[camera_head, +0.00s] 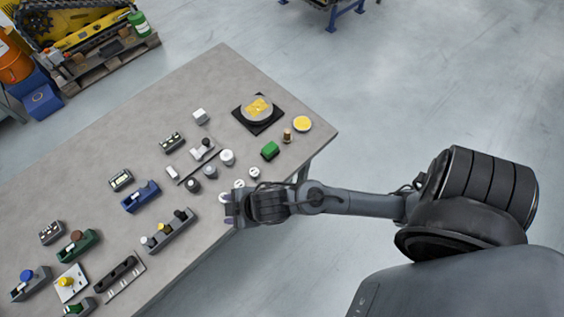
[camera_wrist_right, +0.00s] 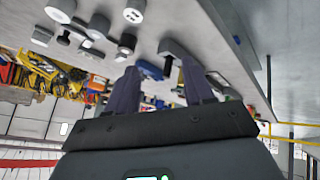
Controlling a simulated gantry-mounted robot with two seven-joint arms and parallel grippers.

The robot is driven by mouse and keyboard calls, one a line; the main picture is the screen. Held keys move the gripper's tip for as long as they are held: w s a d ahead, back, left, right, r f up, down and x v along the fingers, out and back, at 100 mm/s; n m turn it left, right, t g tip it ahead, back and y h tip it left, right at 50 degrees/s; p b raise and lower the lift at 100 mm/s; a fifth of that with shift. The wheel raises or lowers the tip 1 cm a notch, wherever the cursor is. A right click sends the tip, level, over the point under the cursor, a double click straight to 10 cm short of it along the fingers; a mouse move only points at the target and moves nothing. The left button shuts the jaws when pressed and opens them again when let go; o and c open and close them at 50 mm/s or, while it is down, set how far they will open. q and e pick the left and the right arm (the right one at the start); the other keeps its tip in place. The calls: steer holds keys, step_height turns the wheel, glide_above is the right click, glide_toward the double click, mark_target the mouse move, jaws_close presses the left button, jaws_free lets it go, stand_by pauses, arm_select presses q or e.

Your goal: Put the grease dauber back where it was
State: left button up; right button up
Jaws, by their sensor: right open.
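I cannot pick out the grease dauber for certain. A small brown-and-tan upright piece (camera_head: 287,136) stands near the table's right corner, beside a shallow dish of yellow stuff (camera_head: 302,123), and may be it. My right gripper (camera_head: 229,207) is over the table's front edge, left of that piece and near small white round parts (camera_head: 239,184). In the right wrist view its two dark fingers (camera_wrist_right: 160,68) are spread apart with nothing held between them. A grey rack with knobbed pieces (camera_head: 170,232) is just left of the gripper. My left gripper is not in view.
A black square pad with a round, yellow-smeared plate (camera_head: 257,108) lies at the back right. A green block (camera_head: 270,150) sits before it. Blue (camera_head: 141,197) and green (camera_head: 79,244) holders and several small racks fill the left. The table's back middle is mostly clear.

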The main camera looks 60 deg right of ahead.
steer(key=s+d+f+m+g+h, duration=0.1)
steer(key=s+d+m+g, duration=0.3)
steer(key=s, duration=0.7)
steer(key=d+f+m, duration=0.1)
steer(key=d+m, duration=0.1)
steer(key=d, duration=0.2)
steer(key=shift+f+m+h, duration=0.3)
steer(key=shift+h, duration=0.1)
steer(key=shift+r, duration=0.1)
step_height(320, 180, up, 21)
steer(key=p, duration=2.1)
